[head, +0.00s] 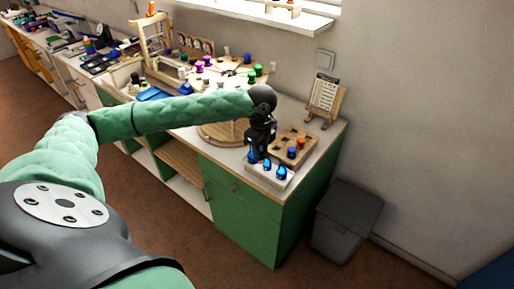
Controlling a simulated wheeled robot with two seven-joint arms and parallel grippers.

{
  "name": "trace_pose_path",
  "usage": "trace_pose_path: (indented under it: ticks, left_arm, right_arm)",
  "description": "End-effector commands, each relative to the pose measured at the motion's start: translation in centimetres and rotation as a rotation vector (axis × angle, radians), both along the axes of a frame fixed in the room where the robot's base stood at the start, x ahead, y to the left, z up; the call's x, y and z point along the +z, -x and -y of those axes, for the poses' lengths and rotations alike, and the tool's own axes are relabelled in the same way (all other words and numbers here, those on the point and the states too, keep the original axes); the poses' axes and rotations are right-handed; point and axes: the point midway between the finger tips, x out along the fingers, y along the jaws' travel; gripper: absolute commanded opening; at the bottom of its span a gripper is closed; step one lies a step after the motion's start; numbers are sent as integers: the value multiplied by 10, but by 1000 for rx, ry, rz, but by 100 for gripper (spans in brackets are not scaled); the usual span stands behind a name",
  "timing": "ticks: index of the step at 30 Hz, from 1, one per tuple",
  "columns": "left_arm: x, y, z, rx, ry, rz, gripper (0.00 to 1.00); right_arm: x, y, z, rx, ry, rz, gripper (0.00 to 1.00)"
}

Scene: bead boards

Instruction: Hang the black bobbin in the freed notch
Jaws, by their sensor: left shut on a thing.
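My left gripper (259,150) is black and points down at the right end of the counter, just above a pale tray (268,178). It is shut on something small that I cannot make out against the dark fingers. I cannot pick out a black bobbin for certain. I cannot tell which notch is empty. My right gripper is not in view.
Blue pieces (281,172) stand on the pale tray. A wooden board (303,135) with holes holds an orange piece (300,143) and a blue piece (291,153). A card on a small easel (324,98) stands behind. A grey bin (345,220) is on the floor.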

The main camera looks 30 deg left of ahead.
Motion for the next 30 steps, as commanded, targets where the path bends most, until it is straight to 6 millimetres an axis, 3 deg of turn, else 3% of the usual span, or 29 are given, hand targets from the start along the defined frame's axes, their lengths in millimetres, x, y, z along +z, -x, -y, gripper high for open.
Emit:
trace_pose_path:
  ticks: [3, 8, 30]
  left_arm:
    - [-2, 0, 9, 86, 1, -1, 7]
    - [-7, -1, 25, 251, 2, -1, 7]
    - [-34, -5, 122, 1320, -1, -5, 7]
  right_arm:
    - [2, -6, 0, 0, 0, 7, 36]
    - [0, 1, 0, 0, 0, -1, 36]
    - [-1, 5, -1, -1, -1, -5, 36]
